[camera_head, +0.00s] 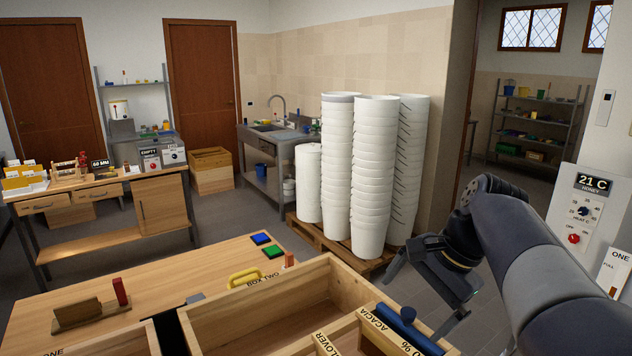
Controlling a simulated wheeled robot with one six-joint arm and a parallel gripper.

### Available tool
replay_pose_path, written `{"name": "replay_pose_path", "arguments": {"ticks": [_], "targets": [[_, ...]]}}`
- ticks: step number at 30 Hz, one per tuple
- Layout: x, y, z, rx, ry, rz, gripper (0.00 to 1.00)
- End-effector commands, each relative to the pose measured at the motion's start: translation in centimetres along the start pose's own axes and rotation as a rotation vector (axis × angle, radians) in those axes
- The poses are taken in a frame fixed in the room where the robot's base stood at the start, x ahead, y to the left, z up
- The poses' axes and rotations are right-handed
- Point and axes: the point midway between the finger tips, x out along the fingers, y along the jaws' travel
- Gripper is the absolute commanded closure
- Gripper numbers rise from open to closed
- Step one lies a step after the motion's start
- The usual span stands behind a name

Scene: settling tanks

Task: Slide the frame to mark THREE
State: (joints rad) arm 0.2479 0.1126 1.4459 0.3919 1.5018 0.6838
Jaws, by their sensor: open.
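No mark reading THREE is legible in the head view, and I cannot tell which piece is the frame. A second box labelled ONE (105,346) is cut off at the bottom edge. My gripper (428,298) is open and empty, to the right of BOX TWO and apart from it. It points downward, partly seen from behind.
The near wooden tabletop (180,270) carries a wooden holder with a red block (92,312), blue and green pads (266,246) and a yellow handle (245,277). Stacked white buckets (373,180) stand on a pallet behind my gripper. A 21 C dial panel (584,217) is at right.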

Motion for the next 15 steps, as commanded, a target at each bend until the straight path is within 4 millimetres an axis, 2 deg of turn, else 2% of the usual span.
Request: {"name": "replay_pose_path", "arguments": {"ticks": [1,15], "targets": [[1.1,0.2,-0.1,-0.001,-0.001,0.001,0.0],[6.4,0.2,-0.1,-0.001,0.0,0.001,0.0]]}}
